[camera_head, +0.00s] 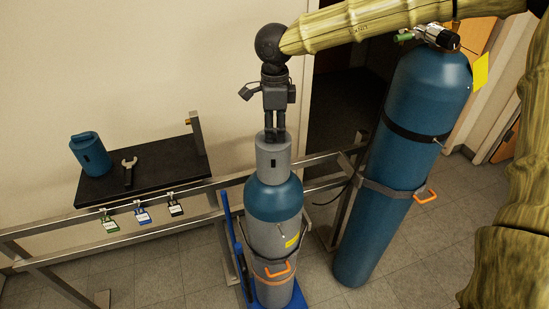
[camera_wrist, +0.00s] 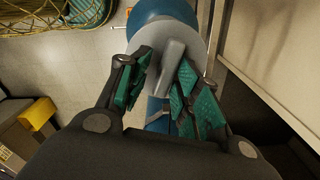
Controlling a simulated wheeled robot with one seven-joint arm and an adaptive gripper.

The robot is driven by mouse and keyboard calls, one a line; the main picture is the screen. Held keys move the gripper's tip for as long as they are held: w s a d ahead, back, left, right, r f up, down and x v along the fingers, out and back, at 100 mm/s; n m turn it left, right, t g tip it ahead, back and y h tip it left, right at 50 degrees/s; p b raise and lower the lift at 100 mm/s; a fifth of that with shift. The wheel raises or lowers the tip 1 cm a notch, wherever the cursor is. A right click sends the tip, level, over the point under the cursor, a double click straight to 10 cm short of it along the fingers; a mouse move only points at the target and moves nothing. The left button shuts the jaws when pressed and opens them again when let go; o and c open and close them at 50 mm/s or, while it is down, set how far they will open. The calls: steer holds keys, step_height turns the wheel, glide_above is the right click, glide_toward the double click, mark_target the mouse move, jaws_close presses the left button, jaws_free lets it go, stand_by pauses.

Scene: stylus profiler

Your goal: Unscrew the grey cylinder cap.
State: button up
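The grey cap (camera_head: 272,157) sits upright on top of the blue and grey gas cylinder (camera_head: 273,203). It also shows in the wrist view as a grey shape (camera_wrist: 205,32) above the fingers, with a narrower grey part (camera_wrist: 172,62) between them. My gripper (camera_head: 274,136) points down from above, its dark fingertips at the cap's top. In the wrist view, the green-padded fingers of my gripper (camera_wrist: 168,82) are apart, one on each side of the narrower grey part. Whether the pads press on it cannot be told.
A taller blue cylinder (camera_head: 383,178) is strapped to the rail on the right. A black shelf (camera_head: 145,170) on the left holds a blue container (camera_head: 90,155) and a wrench (camera_head: 129,171). Padlocks (camera_head: 143,214) hang below it. A blue cart (camera_head: 231,240) carries the capped cylinder.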

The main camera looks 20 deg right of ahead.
steer(key=shift+w+a+f, duration=0.1)
steer(key=shift+w+f, duration=0.35)
steer(key=shift+w, duration=0.25)
steer(key=shift+s+r, duration=0.35)
steer(key=shift+s, duration=0.15)
steer(key=shift+f, duration=0.15)
steer(key=shift+s, duration=0.1)
steer(key=c, duration=0.7)
jaws_close()
steer(key=shift+o, duration=1.5)
jaws_free()
steer(key=shift+f, duration=0.1)
jaws_close()
